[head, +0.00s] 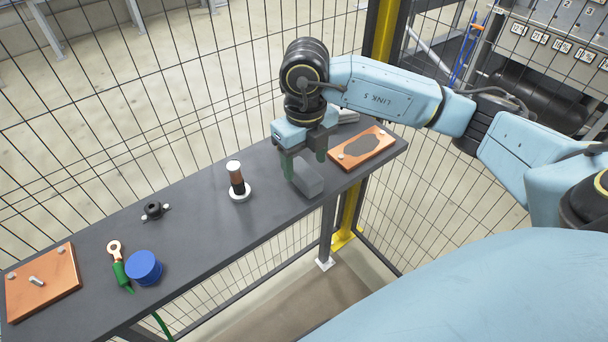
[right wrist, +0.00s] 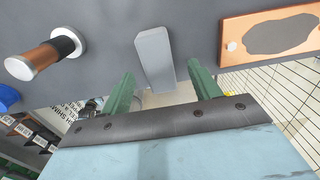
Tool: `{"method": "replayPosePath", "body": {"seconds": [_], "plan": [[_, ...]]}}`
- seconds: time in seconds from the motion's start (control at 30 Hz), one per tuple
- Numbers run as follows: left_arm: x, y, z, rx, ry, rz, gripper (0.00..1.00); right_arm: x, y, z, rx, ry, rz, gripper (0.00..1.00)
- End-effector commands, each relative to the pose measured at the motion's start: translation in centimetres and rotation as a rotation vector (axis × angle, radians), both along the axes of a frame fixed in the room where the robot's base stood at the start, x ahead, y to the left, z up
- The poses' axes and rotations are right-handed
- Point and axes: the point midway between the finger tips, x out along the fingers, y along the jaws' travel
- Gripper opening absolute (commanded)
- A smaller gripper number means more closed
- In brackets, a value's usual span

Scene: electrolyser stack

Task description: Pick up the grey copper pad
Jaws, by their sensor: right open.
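The grey pad (head: 307,181) is a plain grey block near the front edge of the dark bench, right of its middle. In the right wrist view the pad (right wrist: 153,58) appears long and narrow, between and beyond the fingertips. My right gripper (head: 304,161) is open above the bench at the pad, pointing down, with its green fingers apart. In the wrist view there is a gap on each side between the pad and the fingers (right wrist: 162,76). The fingers partly hide the pad in the head view. My left gripper is not in view.
On the bench (head: 205,215), a copper plate with a dark grey patch (head: 362,146) lies right of the pad. A brown-and-black cylinder on a white base (head: 237,180) stands left. Farther left are a black fitting (head: 153,209), blue cap (head: 144,267), green-handled lug (head: 120,271) and copper plate (head: 42,283). Mesh fencing runs behind.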

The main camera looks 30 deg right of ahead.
Motion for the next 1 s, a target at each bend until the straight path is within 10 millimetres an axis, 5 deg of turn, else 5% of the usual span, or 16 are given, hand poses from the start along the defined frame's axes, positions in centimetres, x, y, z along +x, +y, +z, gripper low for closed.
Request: {"method": "replayPosePath", "body": {"seconds": [0.2, 0.5, 0.87, 1.0], "plan": [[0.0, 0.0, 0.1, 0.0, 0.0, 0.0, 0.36, 0.0, 0.2, -3.1, 0.001, 0.003, 0.0, 0.62], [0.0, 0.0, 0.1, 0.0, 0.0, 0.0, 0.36, 0.1, 0.2, -3.6, 0.001, -0.001, 0.001, 0.62], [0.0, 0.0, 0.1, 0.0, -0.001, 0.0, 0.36, 0.1, 0.2, -3.6, 0.001, 0.0, 0.001, 0.16], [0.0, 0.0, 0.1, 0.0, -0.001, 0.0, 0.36, 0.1, 0.2, -3.6, 0.001, -0.001, 0.001, 0.14]]}}
